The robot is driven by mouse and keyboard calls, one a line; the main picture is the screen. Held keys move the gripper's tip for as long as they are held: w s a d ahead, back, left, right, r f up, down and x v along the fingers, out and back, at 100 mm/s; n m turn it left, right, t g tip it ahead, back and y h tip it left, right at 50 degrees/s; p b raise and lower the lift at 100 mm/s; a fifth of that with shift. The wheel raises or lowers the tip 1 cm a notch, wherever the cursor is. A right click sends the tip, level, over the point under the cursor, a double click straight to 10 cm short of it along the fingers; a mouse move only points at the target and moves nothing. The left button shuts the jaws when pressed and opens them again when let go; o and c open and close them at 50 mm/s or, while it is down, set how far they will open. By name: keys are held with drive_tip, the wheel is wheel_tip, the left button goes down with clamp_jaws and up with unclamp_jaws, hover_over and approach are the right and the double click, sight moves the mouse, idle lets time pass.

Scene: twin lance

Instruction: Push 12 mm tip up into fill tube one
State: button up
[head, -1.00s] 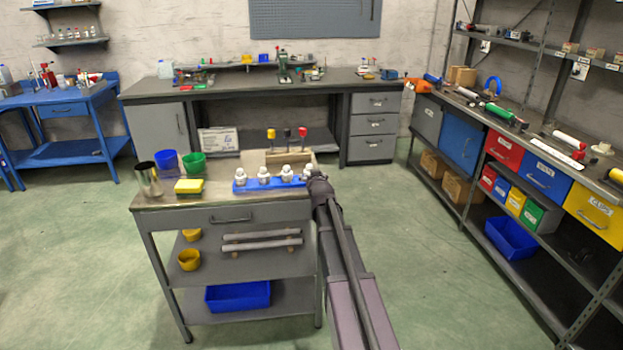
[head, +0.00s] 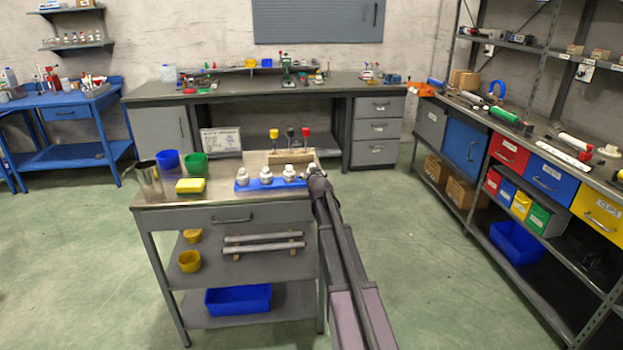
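A blue rack (head: 262,185) on the grey cart holds several whitish fittings in a row, one of them at its left end (head: 242,177). I cannot read sizes, so I cannot tell which is the 12 mm tip. My arm reaches in from the bottom, and its dark end (head: 318,184) is at the rack's right end. My gripper's fingers are hidden behind it, so I cannot tell if they are open or hold anything. Two grey tubes (head: 263,237) lie on wooden supports on the cart's middle shelf; I cannot tell whether either is fill tube one.
On the cart top (head: 222,198) stand a metal cup (head: 149,178), a blue cup (head: 168,159), a green cup (head: 196,163), a yellow sponge (head: 190,186) and a wooden block (head: 291,157) with coloured-top tools. Shelving (head: 520,150) stands at the right. The floor between is clear.

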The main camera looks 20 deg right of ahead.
sight(312, 165)
drive_tip(key=shift+w+d+f, duration=0.1)
drive_tip(key=shift+w, duration=0.15)
clamp_jaws()
idle(0.3)
drive_tip(key=shift+r+p, duration=2.5)
drive_tip(key=shift+r, duration=0.1)
wheel_tip(312, 165, up, 11)
drive_tip(key=p, duration=1.1)
